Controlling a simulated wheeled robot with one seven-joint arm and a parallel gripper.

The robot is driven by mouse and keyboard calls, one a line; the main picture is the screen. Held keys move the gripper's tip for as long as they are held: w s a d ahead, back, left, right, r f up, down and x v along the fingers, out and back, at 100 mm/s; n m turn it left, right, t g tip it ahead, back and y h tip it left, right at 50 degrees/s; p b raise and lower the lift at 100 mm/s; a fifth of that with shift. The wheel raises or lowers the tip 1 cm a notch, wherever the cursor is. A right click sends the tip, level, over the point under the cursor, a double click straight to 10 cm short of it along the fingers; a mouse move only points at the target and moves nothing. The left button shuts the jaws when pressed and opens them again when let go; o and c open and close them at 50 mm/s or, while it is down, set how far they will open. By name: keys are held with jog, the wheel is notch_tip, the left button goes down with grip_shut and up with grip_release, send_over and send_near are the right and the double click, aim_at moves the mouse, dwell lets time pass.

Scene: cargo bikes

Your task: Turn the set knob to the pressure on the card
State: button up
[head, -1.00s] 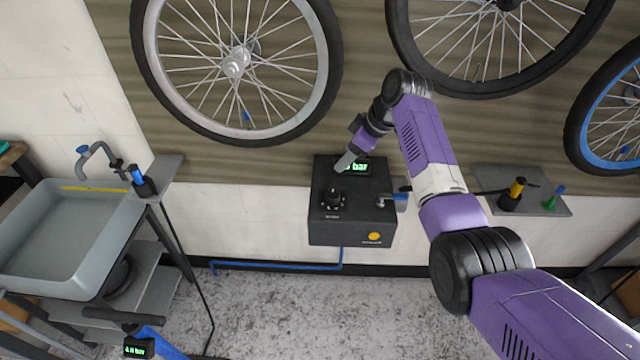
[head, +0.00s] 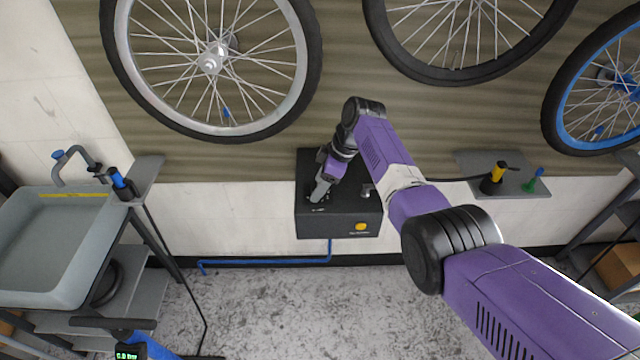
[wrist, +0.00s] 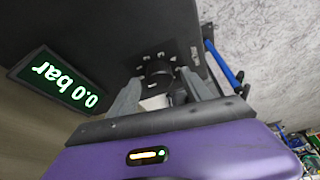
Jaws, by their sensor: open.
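The black inflator box (head: 340,222) hangs on the wall, with a yellow round mark at its lower right. Its set knob (wrist: 158,70) is a short black cylinder ringed by white marks, seen in the wrist view; the head view has it hidden behind my gripper. The green display (wrist: 60,80) reads 0.0 bar, upside down in the wrist view. My gripper (wrist: 162,90) is open, with one finger on each side of the knob; contact is not clear. It also shows in the head view (head: 319,192), over the box's left part. I cannot make out a pressure card.
A grey sink (head: 50,245) stands at the left. A small shelf with a yellow-black tool (head: 494,178) is to the right. Wheels (head: 210,60) hang above the box. A blue hose (head: 260,261) runs below it. A small lit readout (head: 130,352) is at the bottom left.

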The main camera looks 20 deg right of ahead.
jog(key=shift+c, duration=0.3)
grip_shut()
